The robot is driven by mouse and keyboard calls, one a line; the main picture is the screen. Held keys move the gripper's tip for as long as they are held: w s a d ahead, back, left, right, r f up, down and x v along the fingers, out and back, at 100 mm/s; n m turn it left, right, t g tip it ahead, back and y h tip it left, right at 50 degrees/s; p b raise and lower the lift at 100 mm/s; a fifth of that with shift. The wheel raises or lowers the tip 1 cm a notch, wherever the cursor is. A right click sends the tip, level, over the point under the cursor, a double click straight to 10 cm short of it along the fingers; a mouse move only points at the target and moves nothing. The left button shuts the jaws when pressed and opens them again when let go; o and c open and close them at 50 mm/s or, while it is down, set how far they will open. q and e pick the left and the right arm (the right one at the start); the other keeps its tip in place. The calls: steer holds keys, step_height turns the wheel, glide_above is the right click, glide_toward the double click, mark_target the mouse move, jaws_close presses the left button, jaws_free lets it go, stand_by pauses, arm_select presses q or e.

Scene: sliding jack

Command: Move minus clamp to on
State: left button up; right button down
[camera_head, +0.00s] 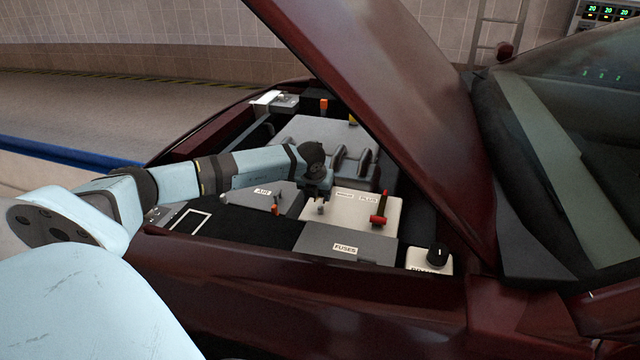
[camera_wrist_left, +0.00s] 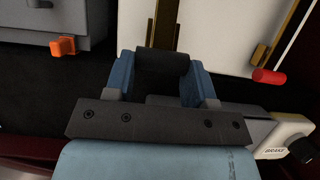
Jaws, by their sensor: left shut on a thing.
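The battery (camera_head: 352,218) is a white block in the car's engine bay, with a PLUS label and a second label beside it. My left gripper (camera_head: 319,205) is over the left part of it. In the left wrist view, the blue fingers of my left gripper (camera_wrist_left: 162,78) are shut on the black handle of the minus clamp (camera_wrist_left: 161,64). A brass-coloured strip runs from behind the handle onto the white battery top. The red-handled plus clamp (camera_head: 379,215) is to the right, and it also shows in the left wrist view (camera_wrist_left: 269,76). The gripper mostly hides the minus clamp in the head view.
A grey FUSES box (camera_head: 345,246) is in front of the battery, and a grey AIR box (camera_head: 262,198) with an orange latch is to the left. A black knob (camera_head: 439,255) is at the right. The raised dark red hood (camera_head: 390,90) slants over the bay.

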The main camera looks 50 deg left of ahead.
arm_select(q)
steer(key=shift+s+d+f+b, duration=0.15)
steer(key=shift+s+f+b, duration=0.1)
steer(key=shift+f, duration=0.45)
steer(key=shift+s+d+f+b, duration=0.2)
steer(key=shift+f+b, duration=0.1)
steer(key=shift+f, duration=0.45)
steer(key=shift+s+d+f+b, duration=0.1)
steer(key=shift+s+f+b, duration=0.15)
steer(key=shift+f, duration=0.45)
steer(key=o, duration=1.3)
steer(key=shift+w+a+r, duration=0.1)
steer(key=shift+s+r, duration=0.2)
steer(key=shift+r, duration=0.4)
steer(key=v, duration=0.6)
steer(key=p+v, duration=0.1)
steer(key=v, duration=0.5)
steer(key=shift+s+d+r, duration=0.15)
steer(key=shift+d+r, duration=0.05)
steer(key=shift+d, duration=0.1)
